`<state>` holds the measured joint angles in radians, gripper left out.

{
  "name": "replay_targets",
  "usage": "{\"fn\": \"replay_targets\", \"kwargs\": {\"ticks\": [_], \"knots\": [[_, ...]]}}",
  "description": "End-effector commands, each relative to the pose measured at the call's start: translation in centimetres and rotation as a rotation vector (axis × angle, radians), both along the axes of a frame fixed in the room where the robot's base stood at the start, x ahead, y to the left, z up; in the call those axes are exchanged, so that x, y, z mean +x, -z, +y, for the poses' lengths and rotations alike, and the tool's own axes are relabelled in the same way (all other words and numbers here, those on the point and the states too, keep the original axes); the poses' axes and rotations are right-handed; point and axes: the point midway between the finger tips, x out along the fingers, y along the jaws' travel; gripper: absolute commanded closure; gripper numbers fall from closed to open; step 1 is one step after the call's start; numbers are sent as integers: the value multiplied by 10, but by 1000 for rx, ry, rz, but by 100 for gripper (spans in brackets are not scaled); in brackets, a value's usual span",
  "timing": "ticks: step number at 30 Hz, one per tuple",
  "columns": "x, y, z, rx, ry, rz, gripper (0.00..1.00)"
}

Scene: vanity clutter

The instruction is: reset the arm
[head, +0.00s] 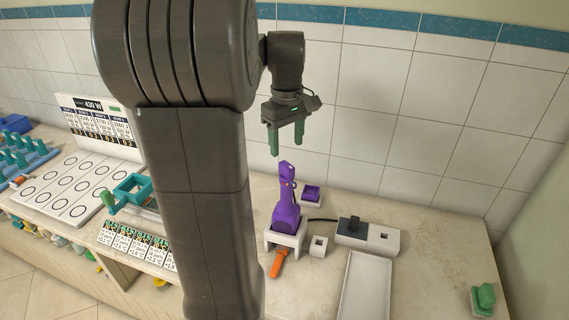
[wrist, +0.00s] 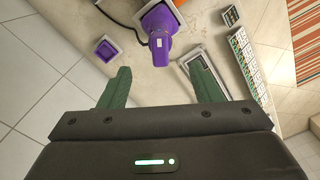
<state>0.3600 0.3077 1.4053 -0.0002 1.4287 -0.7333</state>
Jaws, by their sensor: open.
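My gripper (head: 287,138) has green fingers and hangs pointing down above the back of the counter, with clear air below it. In the wrist view my gripper (wrist: 160,90) shows its two green fingers spread apart with nothing between them. A purple device (head: 286,212) stands upright in a white holder just below and near the gripper, not touching it. The purple device also shows in the wrist view (wrist: 158,28), beyond the fingertips. My arm hides part of the counter's middle in the head view.
A small purple tray (head: 312,194), an orange-handled tool (head: 278,263), a grey-white box with a black plug (head: 367,235) and a white tray (head: 365,290) lie nearby. A green block (head: 484,297) sits at the far right. A tiled wall (head: 420,120) stands behind the counter.

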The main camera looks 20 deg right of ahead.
Motion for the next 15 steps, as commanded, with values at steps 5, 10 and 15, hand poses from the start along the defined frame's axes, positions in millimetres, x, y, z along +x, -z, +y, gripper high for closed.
{"fn": "replay_targets", "kwargs": {"ticks": [5,10,15], "knots": [[0,9,0,1,0,1,42],[0,40,0,1,0,3,42],[0,64,0,0,0,0,42]]}}
